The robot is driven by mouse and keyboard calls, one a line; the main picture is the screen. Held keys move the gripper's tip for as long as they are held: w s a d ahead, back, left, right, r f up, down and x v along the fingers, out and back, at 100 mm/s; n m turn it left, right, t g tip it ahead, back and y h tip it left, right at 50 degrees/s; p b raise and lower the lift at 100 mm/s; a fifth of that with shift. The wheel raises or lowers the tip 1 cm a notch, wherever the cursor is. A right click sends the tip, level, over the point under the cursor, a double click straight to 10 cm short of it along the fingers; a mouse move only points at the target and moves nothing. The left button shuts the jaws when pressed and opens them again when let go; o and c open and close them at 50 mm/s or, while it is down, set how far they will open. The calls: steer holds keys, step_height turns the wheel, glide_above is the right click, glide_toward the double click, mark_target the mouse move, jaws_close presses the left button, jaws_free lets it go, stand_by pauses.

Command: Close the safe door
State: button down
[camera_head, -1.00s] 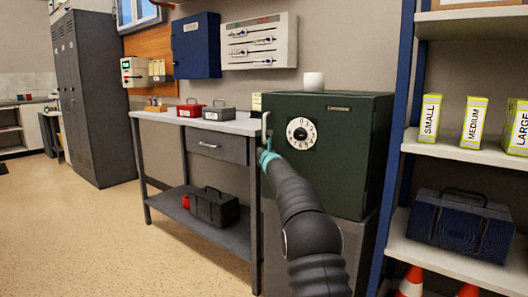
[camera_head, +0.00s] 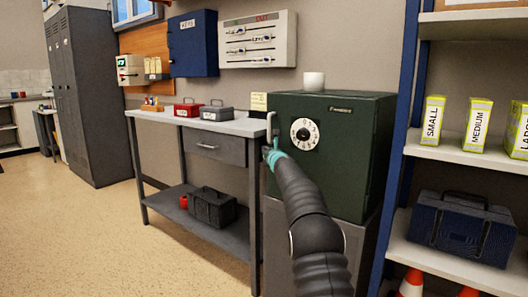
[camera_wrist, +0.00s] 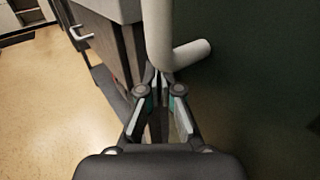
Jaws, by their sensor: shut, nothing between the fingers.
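The safe (camera_head: 340,175) is a dark green box with a white dial (camera_head: 304,133) on its door. Its door looks about flush with the body, with no clear gap visible; I cannot tell if it is fully shut. A light grey bent handle (camera_head: 269,126) stands at the left edge of the door. My gripper (camera_head: 269,154) is just below the handle at that edge. In the wrist view the handle (camera_wrist: 192,54) bends just beyond my fingertips (camera_wrist: 160,82).
A grey workbench (camera_head: 200,124) with red and grey boxes stands left of the safe. A white cup (camera_head: 314,80) sits on the safe. A shelf with yellow boxes (camera_head: 476,124) and a blue case (camera_head: 460,228) stands close on the right. Floor at left is clear.

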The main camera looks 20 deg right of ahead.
steer(key=shift+d+f, duration=0.25)
